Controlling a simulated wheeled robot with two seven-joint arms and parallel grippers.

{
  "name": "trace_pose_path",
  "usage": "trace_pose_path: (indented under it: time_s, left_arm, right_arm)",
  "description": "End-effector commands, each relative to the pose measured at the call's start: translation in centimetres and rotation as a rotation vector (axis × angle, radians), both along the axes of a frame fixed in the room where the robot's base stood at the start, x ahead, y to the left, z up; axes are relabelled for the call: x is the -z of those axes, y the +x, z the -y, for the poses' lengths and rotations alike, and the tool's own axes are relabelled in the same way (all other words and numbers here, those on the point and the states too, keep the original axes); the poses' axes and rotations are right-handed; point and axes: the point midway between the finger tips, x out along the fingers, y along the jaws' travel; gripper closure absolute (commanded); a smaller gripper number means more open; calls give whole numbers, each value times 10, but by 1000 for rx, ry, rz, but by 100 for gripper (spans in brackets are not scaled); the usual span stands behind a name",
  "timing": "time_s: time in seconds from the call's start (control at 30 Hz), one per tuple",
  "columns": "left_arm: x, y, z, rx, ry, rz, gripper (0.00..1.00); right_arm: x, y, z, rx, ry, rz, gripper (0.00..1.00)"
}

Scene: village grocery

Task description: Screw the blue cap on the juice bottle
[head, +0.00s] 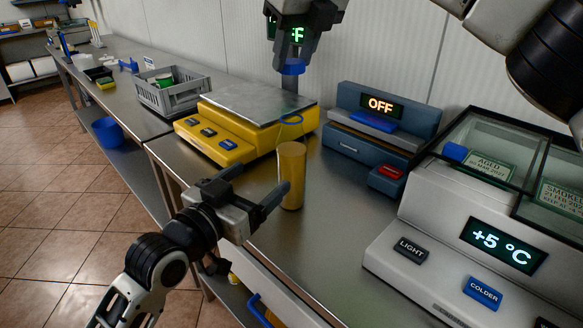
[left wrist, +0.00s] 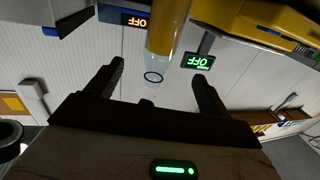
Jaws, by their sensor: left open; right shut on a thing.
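The juice bottle (head: 291,175) stands upright on the steel counter, filled with yellow-orange juice. Its clear top ends in an open blue-ringed mouth. My left gripper (head: 262,180) is open beside the bottle, with one finger crossing in front of its lower part. In the left wrist view, which is upside down, the bottle (left wrist: 166,35) shows between and beyond the spread fingertips, apparently untouched. My right gripper (head: 293,57) is shut on the blue cap (head: 293,67), holding it above the bottle's mouth with a gap between. The cap's lower side is hidden.
A yellow scale (head: 238,148) stands behind the bottle. A blue-grey device (head: 345,138) reading OFF is behind right, and a white cooled case (head: 430,235) stands at right. A grey crate (head: 190,94) is farther left. The counter's front edge runs close to the left gripper.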

Motion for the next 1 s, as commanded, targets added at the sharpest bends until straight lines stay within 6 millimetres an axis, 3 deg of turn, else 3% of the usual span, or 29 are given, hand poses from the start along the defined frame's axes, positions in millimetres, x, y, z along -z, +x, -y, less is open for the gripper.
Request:
trace_pose_path:
  time_s: [0.23,0.7,1.0]
  left_arm:
    - [0,11,7,-1,-2,0,19]
    - [-1,81,52,0,-1,0,19]
    - [0,100,65,0,-1,1,19]
  right_arm:
    - [0,0,0,0,0,0,83]
    - [0,0,0,0,0,0,83]
    - [0,0,0,0,0,0,83]
